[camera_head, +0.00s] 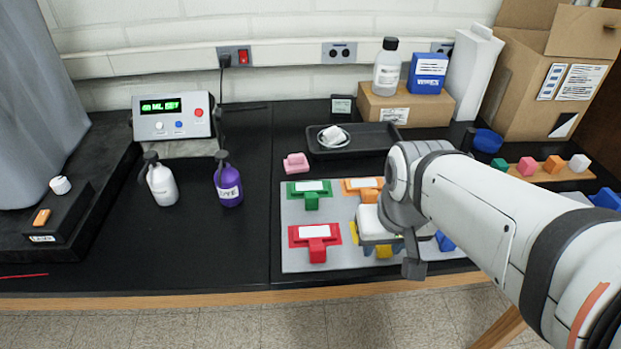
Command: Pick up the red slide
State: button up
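The red slide (318,252) is a red block in a flat red holder with a white label on top. It sits on the grey board (289,262) at its front left. My gripper (390,255) hangs over the board, to the right of the red slide and apart from it in the picture. The arm reaches in from the right. The gripper's fingers are partly hidden by its own body, so its opening cannot be made out.
A green slide (311,202) stands behind the red one, and an orange one (369,195) to its right. A pink block (296,163) and a black tray (376,134) lie behind. Purple (229,187) and white (163,186) bottles stand left. The tabletop between bottles and board is clear.

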aim_at(316, 235)
jog(key=z, duration=1.5)
jog(key=k, duration=1.65)
jog(key=u, duration=0.8)
jog(key=i, duration=1)
jog(key=u, duration=0.1)
